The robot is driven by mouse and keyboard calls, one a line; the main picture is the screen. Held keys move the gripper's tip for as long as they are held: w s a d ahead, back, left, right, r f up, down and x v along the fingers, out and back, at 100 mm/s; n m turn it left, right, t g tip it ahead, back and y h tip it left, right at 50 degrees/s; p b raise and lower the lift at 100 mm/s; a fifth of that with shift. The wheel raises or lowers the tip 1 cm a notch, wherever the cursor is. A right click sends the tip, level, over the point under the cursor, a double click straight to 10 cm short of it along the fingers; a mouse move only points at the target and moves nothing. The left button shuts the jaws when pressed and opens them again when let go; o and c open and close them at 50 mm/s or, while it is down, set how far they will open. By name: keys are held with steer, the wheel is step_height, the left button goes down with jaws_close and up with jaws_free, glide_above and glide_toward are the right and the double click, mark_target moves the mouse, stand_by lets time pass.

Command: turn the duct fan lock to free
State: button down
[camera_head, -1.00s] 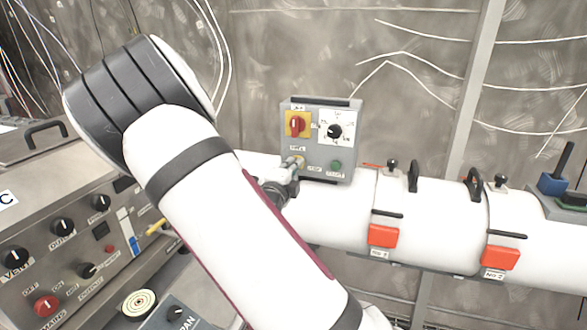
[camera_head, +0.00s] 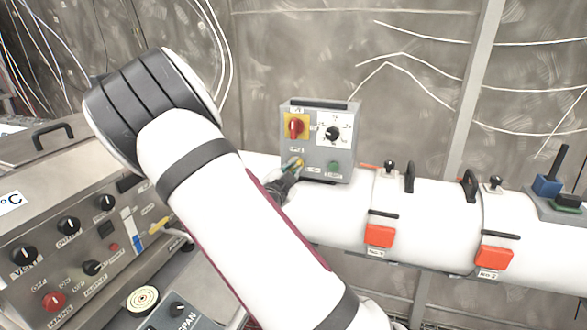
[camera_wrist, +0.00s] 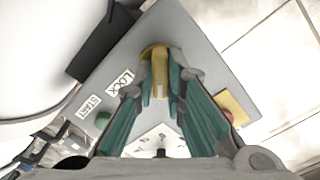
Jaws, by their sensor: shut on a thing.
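The duct fan control box (camera_head: 343,158) is a grey box on top of the white duct. Its lock is a small yellow key-like part (camera_wrist: 156,54) beside a "LOCK" label in the wrist view. My gripper (camera_wrist: 162,88) is shut on this lock, with its teal finger pads on either side of it. In the head view my gripper (camera_head: 292,170) reaches the lower left of the box face, and its fingers mostly cover the lock. I cannot read the lock's exact angle.
The box also carries a red rotary switch (camera_head: 295,128) on a yellow plate, a black dial (camera_head: 332,133) and a green button (camera_head: 334,168). Red-handled duct clamps (camera_head: 379,236) lie to the right. A console (camera_head: 130,205) with knobs stands at left.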

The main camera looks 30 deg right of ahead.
steer(key=n, duration=0.4)
steer(key=shift+n+p, duration=0.3)
steer(key=shift+f+n, duration=0.1)
steer(key=shift+n, duration=1.9)
steer(key=c, duration=1.6)
jaws_free()
steer(key=shift+c, duration=0.2)
steer(key=v, duration=1.2)
